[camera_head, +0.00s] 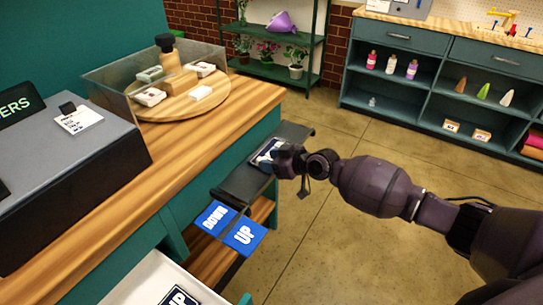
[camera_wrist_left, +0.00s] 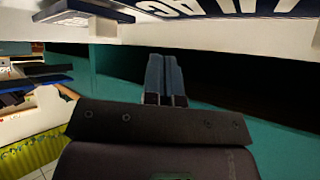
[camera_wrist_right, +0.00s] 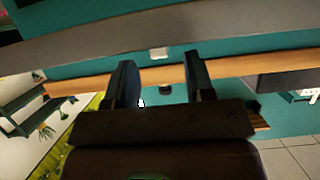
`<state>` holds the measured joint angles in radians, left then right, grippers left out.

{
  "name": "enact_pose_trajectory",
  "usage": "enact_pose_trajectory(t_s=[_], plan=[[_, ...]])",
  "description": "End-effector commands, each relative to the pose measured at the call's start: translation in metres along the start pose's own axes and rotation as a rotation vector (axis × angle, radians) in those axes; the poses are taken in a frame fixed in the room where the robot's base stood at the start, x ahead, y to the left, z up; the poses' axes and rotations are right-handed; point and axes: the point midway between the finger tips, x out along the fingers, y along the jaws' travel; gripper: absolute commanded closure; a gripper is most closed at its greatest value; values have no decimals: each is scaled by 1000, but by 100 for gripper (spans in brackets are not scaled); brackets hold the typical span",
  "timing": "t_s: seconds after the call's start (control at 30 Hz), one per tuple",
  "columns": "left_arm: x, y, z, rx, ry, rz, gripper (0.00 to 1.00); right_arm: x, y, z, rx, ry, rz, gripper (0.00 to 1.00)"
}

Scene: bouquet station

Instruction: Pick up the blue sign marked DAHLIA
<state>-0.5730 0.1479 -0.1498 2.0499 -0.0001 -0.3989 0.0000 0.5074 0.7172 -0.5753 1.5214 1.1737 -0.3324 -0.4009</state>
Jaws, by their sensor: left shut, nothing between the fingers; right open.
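No sign reads clearly as DAHLIA. In the head view, a dark blue sign with white letters (camera_head: 178,297) lies in the white drawer at the bottom edge, partly cut off. In the left wrist view, a dark blue panel with large white letters (camera_wrist_left: 215,8) shows upside down and cut off at the top. My left gripper (camera_wrist_left: 166,78) is shut and empty just short of the white edge there; it is outside the head view. My right gripper (camera_head: 284,160) is at the dark ledge, beside a white-and-dark card (camera_head: 266,153). Its fingers are apart and empty in the right wrist view (camera_wrist_right: 160,82).
Blue DOWN (camera_head: 215,218) and UP (camera_head: 243,235) panels jut from the counter front. The white drawer (camera_head: 145,278) is open below. The wooden counter (camera_head: 165,165) carries a grey box (camera_head: 75,165) and a clear-walled bin (camera_head: 105,78). Open floor (camera_head: 330,240) lies right.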

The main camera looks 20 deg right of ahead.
Motion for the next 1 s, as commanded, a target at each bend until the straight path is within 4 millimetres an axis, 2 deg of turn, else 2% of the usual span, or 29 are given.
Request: enact_pose_trajectory(t_s=[0.1, 0.2, 0.47, 0.77, 1.0], plan=[[2, 1, 1, 0, -1, 1, 100, 15, -1, 2, 2, -1, -1, 51], [2, 1, -2, 1, 3, 2, 100, 20, 0, 1, 0, -1, -1, 51], [3, 1, -7, 1, 15, 3, 100, 20, 0, 1, 0, -1, 0, 53], [3, 1, -5, 0, 11, 2, 100, 20, 0, 1, 0, -1, 0, 99], [1, 1, 3, -1, -5, 1, 100, 20, 0, 0, 0, 0, 0, 100]])
